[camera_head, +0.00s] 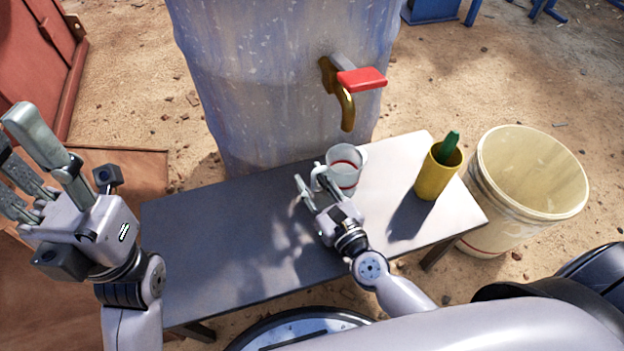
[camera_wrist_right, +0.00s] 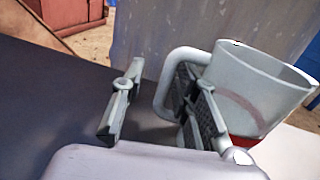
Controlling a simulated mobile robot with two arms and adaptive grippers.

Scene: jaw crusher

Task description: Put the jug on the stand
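The jug (camera_head: 346,168) is whitish and translucent with a red band. It appears upright on the low grey bench (camera_head: 220,225), below the tap. My right gripper (camera_head: 312,190) is open at the jug's left, handle side. In the right wrist view the jug (camera_wrist_right: 255,90) is at the right, with its handle between the spread fingers (camera_wrist_right: 160,112). One finger shows within the handle loop; contact cannot be told. My left gripper (camera_head: 45,165) is raised at the left, fingers apart and empty. I cannot make out a stand separate from the bench.
A large blue-grey barrel (camera_head: 270,80) with a brass tap (camera_head: 347,105) and red lever stands behind the bench. A yellow cup (camera_head: 436,178) holding a green item is right of the jug. A cream bucket (camera_head: 530,185) stands farther right. The bench's left half is clear.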

